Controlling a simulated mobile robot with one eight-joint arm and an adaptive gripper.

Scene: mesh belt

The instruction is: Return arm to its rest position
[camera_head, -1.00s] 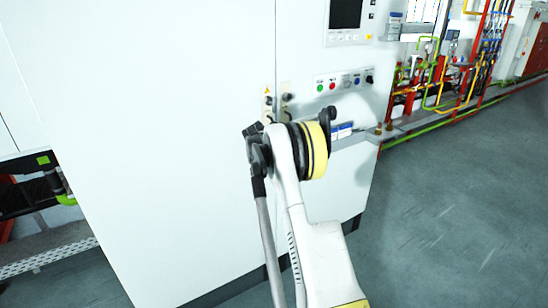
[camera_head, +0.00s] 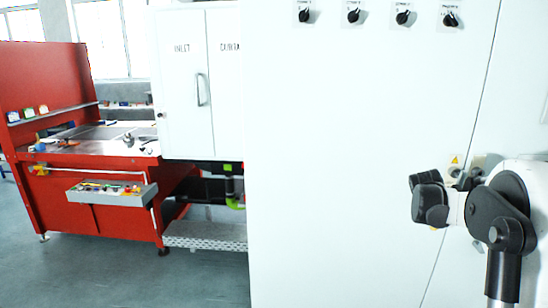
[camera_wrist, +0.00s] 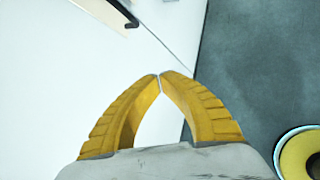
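My gripper (camera_wrist: 160,76) shows in the wrist view with its two yellow fingers curved inward and their tips touching. Nothing shows between the fingers, so it is shut and empty. Behind it are a white cabinet surface and a strip of grey floor. In the head view part of my arm, white with dark joint parts, stands at the right edge in front of the white cabinet (camera_head: 340,130).
A red workbench (camera_head: 110,221) with a grey drawer (camera_head: 112,196) of small parts stands at the left. A white double-door cabinet (camera_head: 180,110) is beside it. Grey floor (camera_head: 110,275) is clear at the lower left. A dark handle (camera_wrist: 112,13) shows at the top of the wrist view.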

